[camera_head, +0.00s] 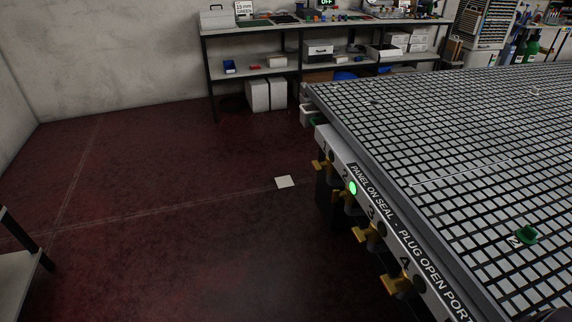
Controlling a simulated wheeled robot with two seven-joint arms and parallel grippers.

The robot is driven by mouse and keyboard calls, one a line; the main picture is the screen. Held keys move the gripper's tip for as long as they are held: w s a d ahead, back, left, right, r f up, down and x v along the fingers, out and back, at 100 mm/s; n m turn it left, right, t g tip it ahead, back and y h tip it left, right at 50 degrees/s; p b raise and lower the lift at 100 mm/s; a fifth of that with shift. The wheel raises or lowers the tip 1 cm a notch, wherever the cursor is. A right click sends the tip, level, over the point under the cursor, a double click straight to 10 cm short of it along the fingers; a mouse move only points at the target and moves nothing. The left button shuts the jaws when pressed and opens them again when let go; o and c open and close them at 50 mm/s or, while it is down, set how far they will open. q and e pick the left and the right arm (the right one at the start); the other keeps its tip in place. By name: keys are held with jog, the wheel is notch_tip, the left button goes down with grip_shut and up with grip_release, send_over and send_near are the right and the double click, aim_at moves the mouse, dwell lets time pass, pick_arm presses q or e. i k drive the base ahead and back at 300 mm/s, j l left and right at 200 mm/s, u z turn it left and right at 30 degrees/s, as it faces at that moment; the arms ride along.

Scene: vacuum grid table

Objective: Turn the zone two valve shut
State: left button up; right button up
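The zone two valve (342,194) is a brass-coloured valve on the near side face of the grid table (318,108), below the number 2. A green lamp (353,188) is lit beside it; the lamps by the other valves are dark. Similar brass valves sit along the same face: the zone one valve (321,164) farther off, the zone three valve (366,235) and the zone four valve (396,284) nearer. The zone two handle is small and partly dark, so its exact angle is hard to tell. Neither gripper is in view.
A white square (285,182) lies on the dark red floor (180,215), which is clear left of the table. A shelf bench (256,72) stands at the back; another shelf edge (20,267) is at lower left.

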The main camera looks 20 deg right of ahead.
aim_at(335, 193)
jog(key=i+z, duration=0.15)
jog(key=i, duration=0.45)
jog(key=i+j+z, duration=0.1)
jog(key=i, duration=0.45)
jog(key=i+j+z, duration=0.15)
jog(key=i, duration=0.4)
jog(key=j, duration=0.1)
